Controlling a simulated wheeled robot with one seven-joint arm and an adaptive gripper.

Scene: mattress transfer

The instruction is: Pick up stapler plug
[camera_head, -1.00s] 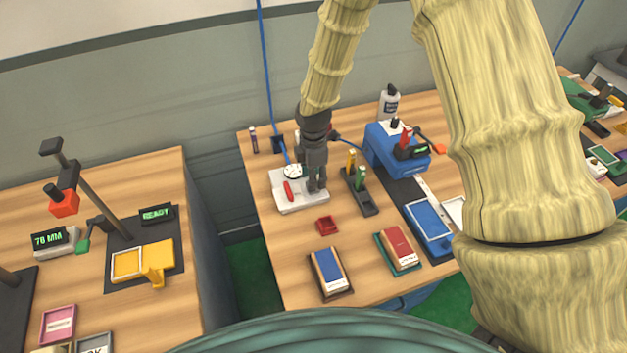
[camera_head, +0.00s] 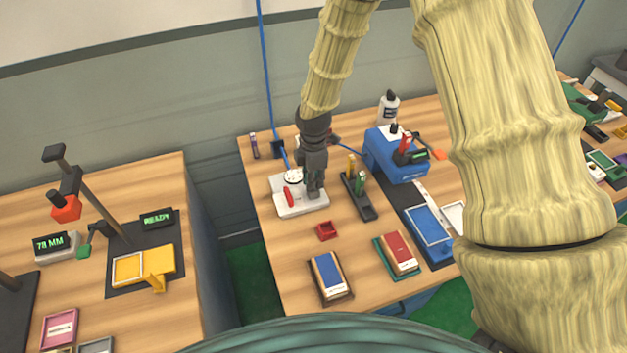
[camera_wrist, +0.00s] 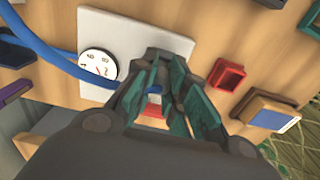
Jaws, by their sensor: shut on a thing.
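My gripper (camera_head: 314,192) points down at the white plate (camera_head: 312,206), which carries a round dial (camera_head: 293,176) and a red lever (camera_head: 288,197). In the wrist view my gripper (camera_wrist: 160,88) has its fingers closed together over the plate (camera_wrist: 125,28). The stapler plug is mostly hidden between the fingers; only a small blue bit shows there. A blue cord (camera_wrist: 55,58) runs past the dial (camera_wrist: 97,66) towards the fingers. I cannot tell whether the plug is clear of the plate.
A blue stapler machine (camera_head: 395,155) and a dark holder (camera_head: 360,197) with yellow and green pieces stand to the right. A small red tray (camera_head: 326,231) lies in front. A blue-topped pad (camera_head: 330,275) and a red-topped pad (camera_head: 399,252) lie nearer the front edge.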

